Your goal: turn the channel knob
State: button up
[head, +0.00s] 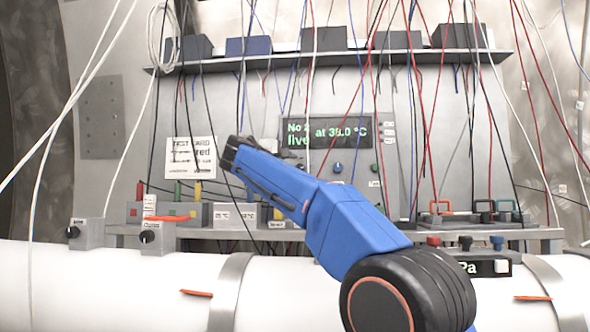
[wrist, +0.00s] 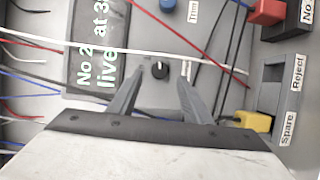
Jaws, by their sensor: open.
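A small black knob (wrist: 160,69) with a white pointer mark sits on the grey panel beside the lit display (wrist: 97,50) in the wrist view. A white label beside it is too small to read, so I cannot confirm that it is the channel knob. My gripper (wrist: 162,80) is open, its two fingers on either side of the knob in the picture; I cannot tell how far short of the panel they are. In the head view my gripper (head: 232,153) is in front of the panel, left of the display (head: 325,132). My arm appears to hide the black knob there.
A blue knob (wrist: 168,5) labelled Trim is nearby. Several loose wires, including a white cable (wrist: 60,46), hang across the panel near my gripper.

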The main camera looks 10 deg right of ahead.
jog(key=v, duration=1.3)
jog(key=shift+s+f, duration=0.15)
jog(key=shift+s, duration=0.05)
jog(key=shift+a, duration=0.1)
